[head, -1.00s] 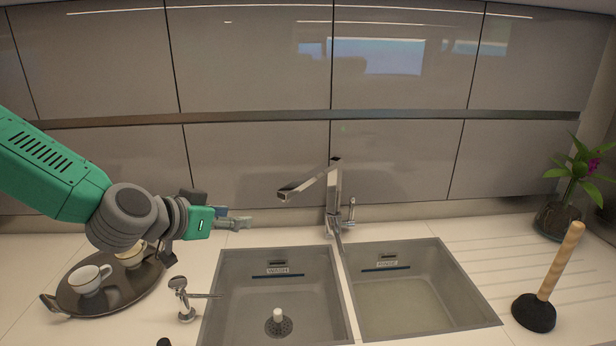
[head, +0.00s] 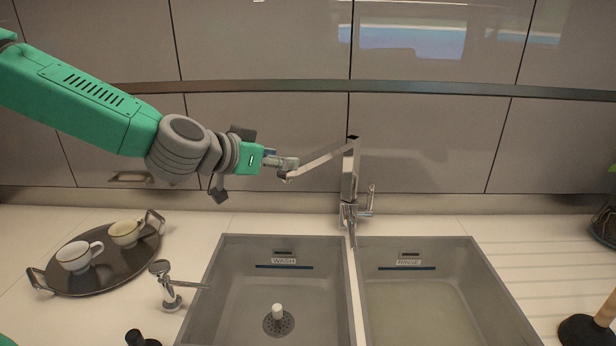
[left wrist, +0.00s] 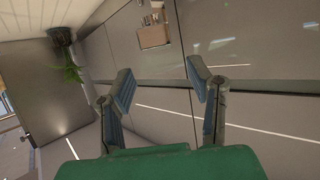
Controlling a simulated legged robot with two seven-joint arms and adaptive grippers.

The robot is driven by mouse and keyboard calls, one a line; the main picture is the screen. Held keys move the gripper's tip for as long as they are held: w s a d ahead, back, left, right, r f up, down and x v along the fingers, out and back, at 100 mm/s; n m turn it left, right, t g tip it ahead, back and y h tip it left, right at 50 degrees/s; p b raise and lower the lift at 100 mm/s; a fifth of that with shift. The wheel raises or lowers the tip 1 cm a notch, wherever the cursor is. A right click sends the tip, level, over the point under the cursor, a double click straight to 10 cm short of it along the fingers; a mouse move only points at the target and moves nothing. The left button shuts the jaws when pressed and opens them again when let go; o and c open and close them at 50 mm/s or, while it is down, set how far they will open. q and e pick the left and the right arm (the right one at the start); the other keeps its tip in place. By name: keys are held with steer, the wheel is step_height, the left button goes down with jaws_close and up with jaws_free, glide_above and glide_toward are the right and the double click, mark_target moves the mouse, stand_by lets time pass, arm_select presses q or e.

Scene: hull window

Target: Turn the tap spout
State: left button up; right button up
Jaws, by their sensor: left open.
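The chrome tap (head: 350,178) stands upright behind the divider between two sinks. Its angular spout (head: 322,160) points left and toward me, with its tip over the back of the wash sink. My left gripper (head: 288,166) reaches in from the left, its fingers at the spout's tip. I cannot tell whether they touch it. In the left wrist view my left gripper (left wrist: 160,85) is open, with blue-grey pads apart and nothing seen between them. The spout cannot be made out there. My right gripper is not in view.
The wash sink (head: 222,290) and rinse sink (head: 455,265) lie below. A dark tray (head: 105,278) with two cups (head: 78,257) and a small chrome fitting (head: 165,280) stand left. A plunger (head: 590,328) stands right. Glossy cabinets (head: 420,145) rise behind.

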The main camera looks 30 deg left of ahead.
mark_target(303, 160)
arm_select(q)
steer(key=shift+w+d+f+b, duration=0.15)
steer(key=shift+w+f+b, duration=0.25)
steer(key=shift+b, duration=0.15)
steer(key=shift+w, duration=0.4)
steer(key=x, duration=0.6)
steer(key=shift+a, duration=0.35)
steer(key=shift+w+d, duration=0.1)
steer(key=shift+w, duration=0.15)
steer(key=shift+w+d, duration=0.25)
steer(key=shift+d, duration=0.05)
steer(key=shift+c, duration=0.5)
steer(key=shift+a, duration=0.1)
jaws_close()
